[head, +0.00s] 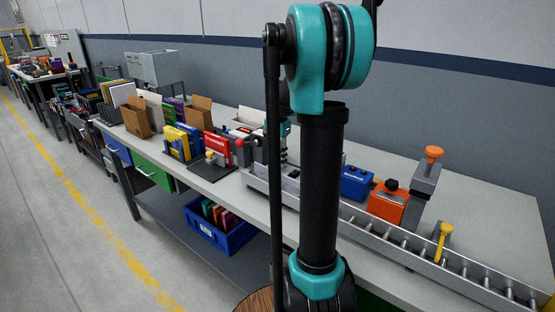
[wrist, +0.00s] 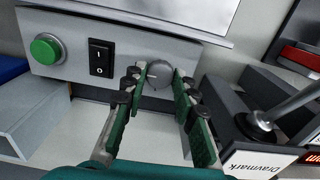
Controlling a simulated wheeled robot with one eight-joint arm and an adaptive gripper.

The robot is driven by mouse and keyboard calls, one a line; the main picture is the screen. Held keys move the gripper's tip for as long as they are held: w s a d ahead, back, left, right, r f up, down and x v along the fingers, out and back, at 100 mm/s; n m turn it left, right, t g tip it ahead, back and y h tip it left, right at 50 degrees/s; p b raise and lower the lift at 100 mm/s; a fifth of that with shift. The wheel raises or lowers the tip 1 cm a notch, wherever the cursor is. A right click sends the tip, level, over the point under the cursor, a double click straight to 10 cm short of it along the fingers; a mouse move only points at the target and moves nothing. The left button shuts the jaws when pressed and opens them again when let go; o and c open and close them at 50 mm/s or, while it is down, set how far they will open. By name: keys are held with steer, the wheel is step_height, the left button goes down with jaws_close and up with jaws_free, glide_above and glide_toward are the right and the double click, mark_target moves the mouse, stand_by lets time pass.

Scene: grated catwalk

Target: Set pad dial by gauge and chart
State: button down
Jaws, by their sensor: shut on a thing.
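A round grey dial (wrist: 157,73) with a pale pointer mark sits on a light grey control panel (wrist: 65,80) in the wrist view. My gripper (wrist: 159,80) has its green-and-black fingers on either side of the dial and is shut on it. The panel also carries a green push button (wrist: 46,48) and a black rocker switch (wrist: 101,57) to the left of the dial. In the head view my arm hides the panel and most of the gripper. I cannot make out a gauge or a chart, and the dial's scale is not readable.
In the wrist view, a dark grey fixture with a metal lever (wrist: 290,105) stands close on the right, beside a box labelled Dravmark (wrist: 262,160). In the head view, a roller conveyor (head: 430,252) runs along the bench, with an orange block (head: 387,205) behind it.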

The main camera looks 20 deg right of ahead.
mark_target(277, 162)
stand_by(0.5)
steer(key=c, duration=1.2)
jaws_free()
step_height(277, 162, up, 12)
